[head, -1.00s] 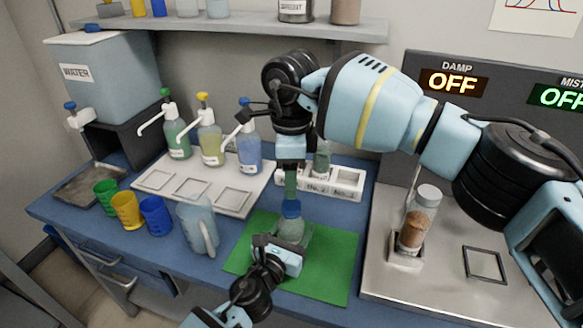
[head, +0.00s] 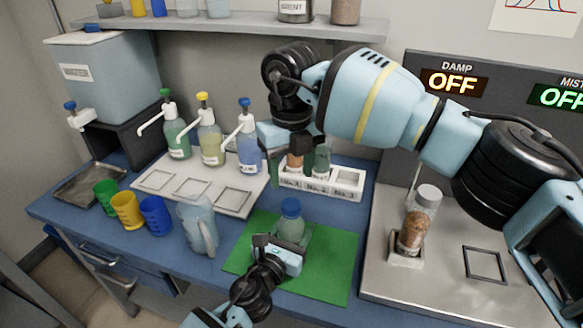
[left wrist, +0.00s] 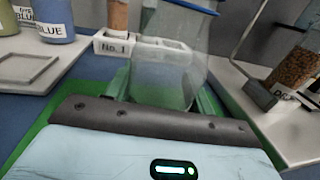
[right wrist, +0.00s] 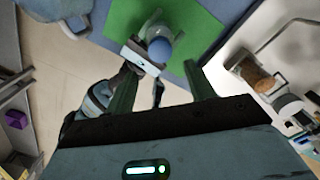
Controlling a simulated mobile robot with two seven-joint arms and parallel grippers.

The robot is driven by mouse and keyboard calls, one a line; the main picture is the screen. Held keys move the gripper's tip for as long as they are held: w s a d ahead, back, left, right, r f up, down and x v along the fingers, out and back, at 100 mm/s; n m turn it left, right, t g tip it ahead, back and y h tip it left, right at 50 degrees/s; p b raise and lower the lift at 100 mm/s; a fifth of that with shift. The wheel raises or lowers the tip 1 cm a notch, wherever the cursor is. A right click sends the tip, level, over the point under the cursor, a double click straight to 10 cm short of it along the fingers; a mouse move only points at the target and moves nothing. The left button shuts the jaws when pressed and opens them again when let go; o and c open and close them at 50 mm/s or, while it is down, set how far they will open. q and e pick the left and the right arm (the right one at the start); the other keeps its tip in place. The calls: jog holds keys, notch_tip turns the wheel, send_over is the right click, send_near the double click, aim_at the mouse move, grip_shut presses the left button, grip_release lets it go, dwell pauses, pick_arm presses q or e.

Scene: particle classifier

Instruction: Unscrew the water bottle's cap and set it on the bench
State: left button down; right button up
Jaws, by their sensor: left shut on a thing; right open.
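The water bottle (head: 290,233) stands upright on the green mat (head: 335,262), and its blue cap (head: 291,207) sits on its top. My left gripper (head: 278,250) is shut on the bottle from the front. The clear bottle body (left wrist: 165,65) fills the middle of the left wrist view, with a green finger on each side. My right gripper (head: 297,172) points down above and behind the cap in the head view, open and empty. The right wrist view shows its fingers apart (right wrist: 163,82), with the cap (right wrist: 160,49) beyond them, untouched.
A jug (head: 198,228) stands left of the mat. Cups, pump bottles and a white tray (head: 155,180) are further left. A metal instrument (head: 450,275) with a filled vial (head: 412,235) is at right. Blue bench shows around the mat.

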aim_at(291, 203)
jog(key=shift+f, duration=0.15)
jog(key=shift+f, duration=3.9)
jog(key=c, duration=1.1)
jog(key=shift+c, duration=0.2)
jog(key=shift+r, duration=0.2)
jog(key=shift+r, duration=0.75)
jog(key=shift+r, duration=0.25)
